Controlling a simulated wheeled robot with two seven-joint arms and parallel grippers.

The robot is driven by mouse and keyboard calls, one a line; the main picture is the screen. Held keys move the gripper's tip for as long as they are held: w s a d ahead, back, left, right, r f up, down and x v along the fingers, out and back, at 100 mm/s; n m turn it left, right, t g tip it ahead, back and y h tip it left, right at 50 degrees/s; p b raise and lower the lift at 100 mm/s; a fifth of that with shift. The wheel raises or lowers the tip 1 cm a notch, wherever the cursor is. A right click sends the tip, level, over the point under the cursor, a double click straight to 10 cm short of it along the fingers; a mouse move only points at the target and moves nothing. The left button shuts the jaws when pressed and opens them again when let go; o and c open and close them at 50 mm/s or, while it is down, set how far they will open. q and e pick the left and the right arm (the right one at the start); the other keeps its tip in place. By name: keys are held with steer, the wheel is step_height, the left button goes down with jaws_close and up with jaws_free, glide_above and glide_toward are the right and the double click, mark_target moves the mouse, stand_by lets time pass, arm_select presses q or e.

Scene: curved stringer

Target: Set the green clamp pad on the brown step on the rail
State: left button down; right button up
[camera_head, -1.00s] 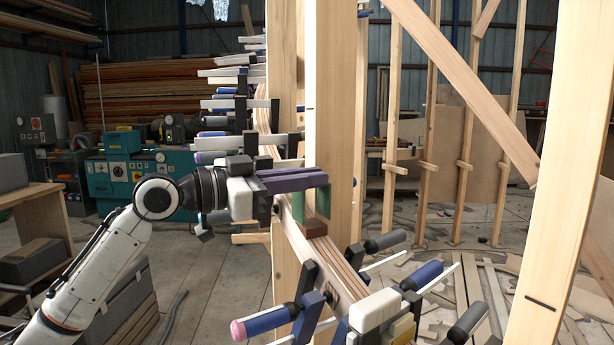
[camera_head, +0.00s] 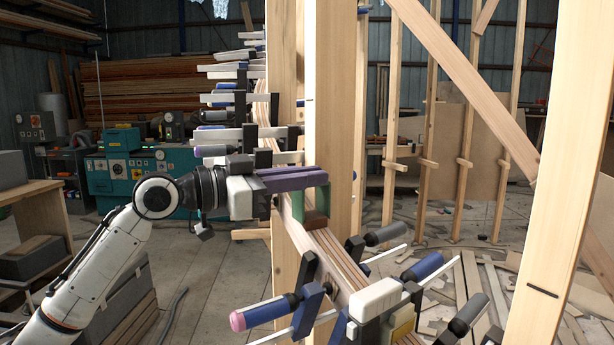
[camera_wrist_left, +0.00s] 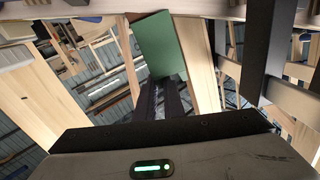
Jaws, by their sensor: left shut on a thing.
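My left gripper (camera_head: 290,181) comes in from the left with its purple-looking fingers shut on the green clamp pad (camera_head: 322,200). The pad reaches down from the fingertips at the brown step (camera_head: 316,220), which sits on the curved rail (camera_head: 335,254). Pad and step overlap in the head view; I cannot tell whether they touch. In the left wrist view the dark fingers (camera_wrist_left: 160,98) run up to the pad's green face (camera_wrist_left: 168,45). My right gripper is not in view.
A tall wooden post (camera_head: 335,110) stands just behind the pad. Clamps line the rail; one with a pink-ended blue handle (camera_head: 262,313) is below the gripper, and others stand farther back. A diagonal beam (camera_head: 465,80) is at right. Scrap wood litters the floor.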

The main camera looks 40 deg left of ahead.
mark_target(301, 210)
arm_select(q)
steer(key=shift+f+b, duration=0.8)
steer(key=shift+f, duration=0.15)
steer(key=shift+f, duration=0.1)
steer(key=shift+f+b, duration=1.15)
steer(key=shift+f, duration=0.15)
steer(key=shift+f, duration=0.15)
steer(key=shift+f+b, duration=0.4)
steer(key=shift+b, duration=0.1)
steer(key=c, duration=1.8)
jaws_free()
